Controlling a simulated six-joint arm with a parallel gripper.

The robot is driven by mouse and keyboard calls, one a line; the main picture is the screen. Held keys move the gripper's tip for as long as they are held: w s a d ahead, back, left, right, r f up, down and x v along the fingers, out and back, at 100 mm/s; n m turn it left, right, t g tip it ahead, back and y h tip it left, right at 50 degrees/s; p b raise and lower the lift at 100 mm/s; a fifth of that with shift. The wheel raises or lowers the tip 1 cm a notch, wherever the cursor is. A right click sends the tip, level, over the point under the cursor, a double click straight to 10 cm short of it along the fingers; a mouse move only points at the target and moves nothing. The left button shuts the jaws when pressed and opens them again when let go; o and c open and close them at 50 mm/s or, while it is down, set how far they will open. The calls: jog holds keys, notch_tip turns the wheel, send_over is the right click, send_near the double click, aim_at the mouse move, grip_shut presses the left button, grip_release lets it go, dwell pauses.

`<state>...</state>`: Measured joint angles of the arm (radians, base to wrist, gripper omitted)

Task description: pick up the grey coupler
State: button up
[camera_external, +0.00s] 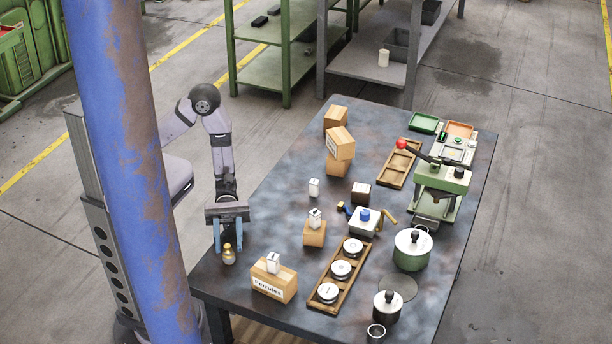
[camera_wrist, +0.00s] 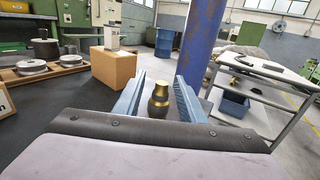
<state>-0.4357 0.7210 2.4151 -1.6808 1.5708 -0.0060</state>
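My gripper (camera_external: 230,248) is open, its two blue fingers pointing down at the left edge of the table. A small fitting (camera_external: 229,258), brass on top and greyish below, stands upright just below and between the fingers. In the wrist view the fitting (camera_wrist: 158,101) looks brass and dark grey and shows between my spread fingers (camera_wrist: 158,82). There is a visible gap on each side of it. It is the only coupler-like thing I can make out, and I cannot tell for sure that it is the grey coupler.
A cardboard box labelled Ferrules (camera_external: 268,285), with a white item on it, stands right of my gripper. A blue pillar (camera_external: 120,130) rises at the left.

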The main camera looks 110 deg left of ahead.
aim_at(227, 249)
jog(key=shift+p+x, duration=0.3)
jog(key=shift+x, duration=2.4)
jog(key=shift+s+d+f, duration=0.1)
jog(key=shift+s, duration=0.05)
grip_shut()
